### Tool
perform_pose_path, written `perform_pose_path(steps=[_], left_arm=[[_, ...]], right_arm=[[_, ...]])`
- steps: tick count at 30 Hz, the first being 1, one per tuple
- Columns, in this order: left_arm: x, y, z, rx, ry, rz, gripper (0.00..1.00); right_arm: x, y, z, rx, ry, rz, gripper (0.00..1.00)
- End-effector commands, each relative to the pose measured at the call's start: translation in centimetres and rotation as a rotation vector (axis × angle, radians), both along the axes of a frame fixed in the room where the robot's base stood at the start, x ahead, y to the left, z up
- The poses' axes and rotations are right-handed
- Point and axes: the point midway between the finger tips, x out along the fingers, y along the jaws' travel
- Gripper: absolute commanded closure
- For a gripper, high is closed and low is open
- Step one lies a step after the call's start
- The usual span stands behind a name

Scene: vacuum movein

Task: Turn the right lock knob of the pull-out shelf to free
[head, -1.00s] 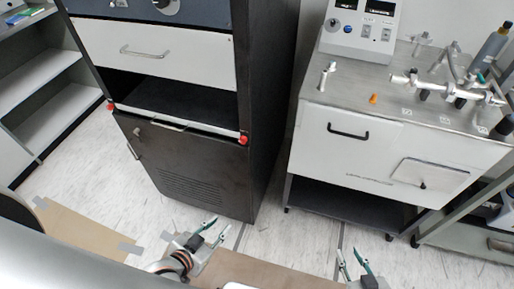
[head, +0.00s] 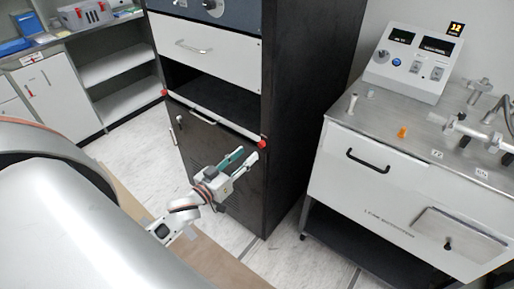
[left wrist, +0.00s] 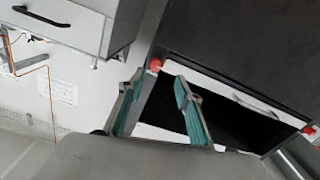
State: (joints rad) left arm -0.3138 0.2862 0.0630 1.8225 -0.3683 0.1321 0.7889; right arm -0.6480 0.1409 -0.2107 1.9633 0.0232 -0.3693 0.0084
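The pull-out shelf (head: 215,118) shows as a thin white front edge across the dark cabinet, with a red knob at each end. The right lock knob (head: 262,144) is at the cabinet's front right edge; the left knob (head: 164,93) is at the other end. My left gripper (head: 247,154) is open and empty, its tips just below and in front of the right knob. In the left wrist view, which looks turned over, the right knob (left wrist: 156,65) appears between and beyond the open fingertips (left wrist: 158,77). I cannot tell whether they touch. My right gripper is out of view.
A white drawer (head: 205,50) sits above the dark shelf opening. A steel-topped cart (head: 385,185) with a control box (head: 412,65) stands to the right, across a narrow floor gap. Open shelving (head: 118,70) stands at the back left.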

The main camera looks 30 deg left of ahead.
Motion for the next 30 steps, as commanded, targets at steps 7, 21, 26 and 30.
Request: perform_pose_path(steps=[7, 21, 26, 30], left_arm=[[3.9, -0.3, 0.1, 0.002, -0.001, 0.001, 0.66], [6.3, -0.6, 0.0, 0.001, 0.002, 0.001, 0.66], [6.3, -0.6, 0.0, 0.001, 0.002, 0.001, 0.84], [6.3, -0.6, 0.0, 0.002, 0.002, 0.001, 1.00]], right_arm=[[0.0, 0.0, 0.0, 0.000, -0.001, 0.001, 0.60], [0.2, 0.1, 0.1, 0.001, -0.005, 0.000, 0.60], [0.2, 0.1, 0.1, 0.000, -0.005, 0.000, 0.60], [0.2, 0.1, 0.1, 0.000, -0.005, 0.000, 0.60]])
